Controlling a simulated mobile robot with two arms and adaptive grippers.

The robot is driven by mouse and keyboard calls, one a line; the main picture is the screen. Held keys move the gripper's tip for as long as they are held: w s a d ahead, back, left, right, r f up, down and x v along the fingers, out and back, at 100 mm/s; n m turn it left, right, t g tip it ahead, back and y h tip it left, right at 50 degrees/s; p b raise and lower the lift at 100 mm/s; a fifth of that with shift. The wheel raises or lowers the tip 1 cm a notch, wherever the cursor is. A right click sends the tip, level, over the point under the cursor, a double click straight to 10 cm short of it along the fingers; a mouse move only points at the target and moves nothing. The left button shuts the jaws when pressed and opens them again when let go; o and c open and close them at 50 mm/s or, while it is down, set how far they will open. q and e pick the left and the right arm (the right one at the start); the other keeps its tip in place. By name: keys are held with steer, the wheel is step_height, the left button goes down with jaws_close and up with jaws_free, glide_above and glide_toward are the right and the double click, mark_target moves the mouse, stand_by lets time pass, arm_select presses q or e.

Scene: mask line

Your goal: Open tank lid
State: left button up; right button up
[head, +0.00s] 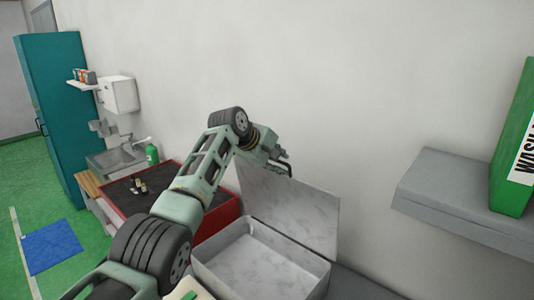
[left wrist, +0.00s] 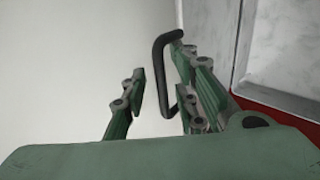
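The tank (head: 262,262) is a pale grey, marbled open-topped box at the lower middle of the head view. Its lid (head: 300,208) stands raised, roughly upright, along the tank's back side, so the inside shows empty. My left gripper (head: 279,160) is at the lid's upper edge. In the left wrist view a black bar handle (left wrist: 161,75) lies between the two parted fingers of the left gripper (left wrist: 160,92), nearer the right finger. A clear gap separates the left finger from the handle. Whether the right finger touches it I cannot tell. My right gripper is not in view.
A red-rimmed table (head: 222,215) with small dark items stands left of the tank. A sink (head: 117,158) and teal cabinet (head: 55,110) are farther left. A grey wall shelf (head: 455,200) holding a green box (head: 510,150) juts out at right.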

arm_select(q)
steer(key=v, duration=1.1)
steer(key=shift+s+a+r, duration=0.15)
steer(key=shift+a, duration=0.05)
